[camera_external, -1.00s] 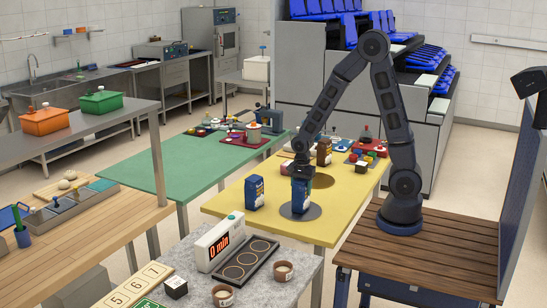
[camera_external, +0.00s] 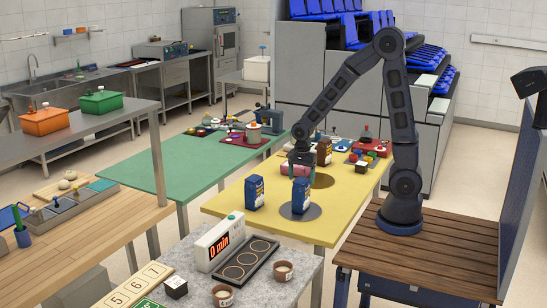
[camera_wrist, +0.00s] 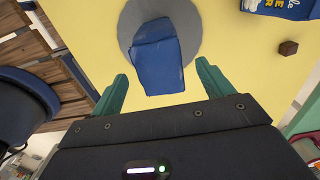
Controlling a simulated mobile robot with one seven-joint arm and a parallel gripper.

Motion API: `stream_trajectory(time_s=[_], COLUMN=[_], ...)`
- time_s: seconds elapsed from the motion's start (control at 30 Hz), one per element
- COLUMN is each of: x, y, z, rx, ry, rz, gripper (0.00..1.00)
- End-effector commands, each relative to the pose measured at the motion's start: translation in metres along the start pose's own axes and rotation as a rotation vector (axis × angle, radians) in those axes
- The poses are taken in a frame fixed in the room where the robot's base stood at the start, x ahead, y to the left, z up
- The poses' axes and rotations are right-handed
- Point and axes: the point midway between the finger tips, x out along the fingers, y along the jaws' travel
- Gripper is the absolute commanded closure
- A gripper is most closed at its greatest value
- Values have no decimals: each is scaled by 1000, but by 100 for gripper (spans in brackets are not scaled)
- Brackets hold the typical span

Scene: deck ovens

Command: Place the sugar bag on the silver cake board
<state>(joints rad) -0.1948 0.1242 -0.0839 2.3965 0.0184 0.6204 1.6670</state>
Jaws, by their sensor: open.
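A blue bag (camera_external: 300,196) stands on the round grey-silver board (camera_external: 314,212) on the yellow table. I cannot read which bag is sugar. My gripper (camera_external: 300,161) is open and empty above the bag on the board; its green fingers (camera_wrist: 160,88) are spread wide.
A brown round board (camera_external: 323,181) and a brown bag (camera_external: 323,152) are just behind. A small brown block (camera_wrist: 288,48) lies on the table in the wrist view. Trays with small items (camera_external: 370,148) stand at the back right. The table's front left is clear.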

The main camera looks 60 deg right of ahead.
Motion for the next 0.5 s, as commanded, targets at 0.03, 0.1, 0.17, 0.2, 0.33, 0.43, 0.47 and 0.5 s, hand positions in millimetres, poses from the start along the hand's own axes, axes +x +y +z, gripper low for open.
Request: stream_trajectory(time_s=[0.03, 0.1, 0.17, 0.2, 0.33, 0.43, 0.47, 0.5], x=[-10, -22, -32, -37, -53, -60, -62, -64], y=[-1, -1, 0, 0, 0, 0, 0, 1], z=[0, 0, 0, 0, 0, 0, 0, 0], rx=[0, -1, -1, -1, -2, -2, -3, -7], ry=[-1, -1, -1, 0, 0, 0, 0, 0], rz=[-5, -4, -4, -3, -3, 0, -1, -3], gripper=[20, 20, 20, 20, 20, 20, 20, 20])
